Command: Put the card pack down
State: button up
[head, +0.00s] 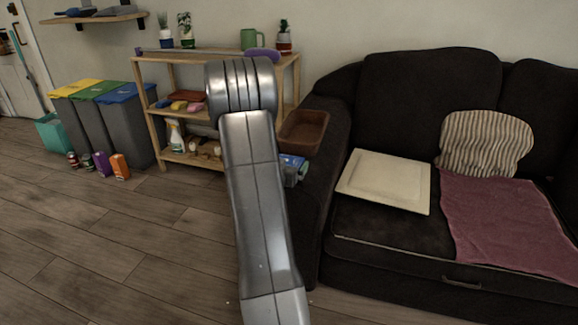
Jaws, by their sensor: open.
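No card pack can be made out for certain. A small blue and grey-teal item (292,166) shows at the right edge of my arm, beside the dark sofa's left armrest. My arm covers part of it, and I cannot tell whether it is the card pack. My arm rises through the middle of the head view, with its joint in front of the wooden shelf unit. My gripper is not visible; the arm may hide it.
A brown tray (303,131) sits on the sofa's left armrest. A cream square board (385,181), a striped cushion (487,143) and a mauve cloth (505,220) lie on the sofa (385,245). Bins (128,125) and a loaded shelf unit (160,134) stand behind.

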jog(key=shift+x, duration=1.35)
jog(key=c, duration=1)
jog(key=shift+o, duration=0.2)
jog(key=shift+r, duration=0.1)
